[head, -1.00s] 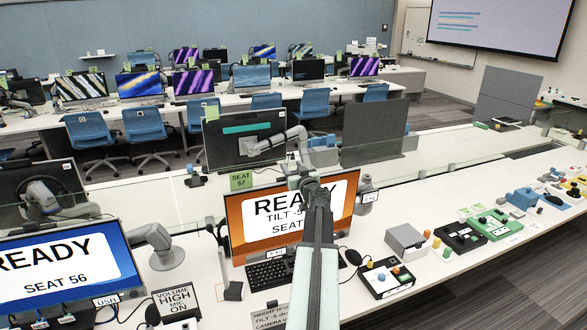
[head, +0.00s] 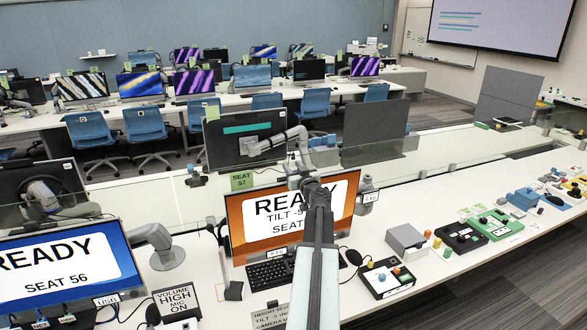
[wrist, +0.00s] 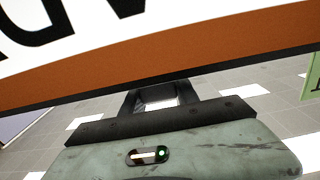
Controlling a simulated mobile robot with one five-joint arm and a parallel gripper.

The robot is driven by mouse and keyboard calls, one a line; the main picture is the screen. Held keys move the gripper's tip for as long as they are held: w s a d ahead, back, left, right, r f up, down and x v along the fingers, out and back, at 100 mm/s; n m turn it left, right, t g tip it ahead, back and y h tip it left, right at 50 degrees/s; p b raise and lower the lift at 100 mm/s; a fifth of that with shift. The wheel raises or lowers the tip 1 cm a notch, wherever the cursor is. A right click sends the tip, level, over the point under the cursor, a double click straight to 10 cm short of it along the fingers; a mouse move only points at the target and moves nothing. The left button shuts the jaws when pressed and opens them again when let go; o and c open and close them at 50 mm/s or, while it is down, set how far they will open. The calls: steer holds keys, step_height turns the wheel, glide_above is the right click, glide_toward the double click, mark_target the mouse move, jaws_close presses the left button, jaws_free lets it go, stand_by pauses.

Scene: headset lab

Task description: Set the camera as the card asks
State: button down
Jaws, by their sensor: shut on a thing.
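The seat 57 monitor (head: 245,213) has an orange screen with READY, TILT -5 and SEAT in a white patch, partly behind my arm. My gripper (head: 308,182) is at its top edge. In the wrist view, my gripper's dark fingers (wrist: 160,92) meet the edge of the orange screen (wrist: 190,55), and the lettering is upside down. They are shut at that edge; the gripped part itself is hidden, as is any camera there. A card (head: 270,317) at the bottom shows HEIGHT, TILT -5 and CAMERA, cut off by my arm and the frame.
A keyboard (head: 268,274) lies below the monitor. To its right are a black button box (head: 388,278) and a grey box (head: 405,240). The seat 56 monitor (head: 60,268) stands left. A low glass divider (head: 430,180) runs behind the desk.

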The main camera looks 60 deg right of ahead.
stand_by(0.6)
step_height(320, 180, up, 3)
steer(key=p, duration=0.3)
steer(key=shift+s+r, duration=0.15)
steer(key=shift+r, duration=0.05)
steer(key=c, duration=0.9)
jaws_free()
steer(key=v, duration=0.7)
steer(key=shift+s+a, duration=0.25)
steer(key=shift+a, duration=0.05)
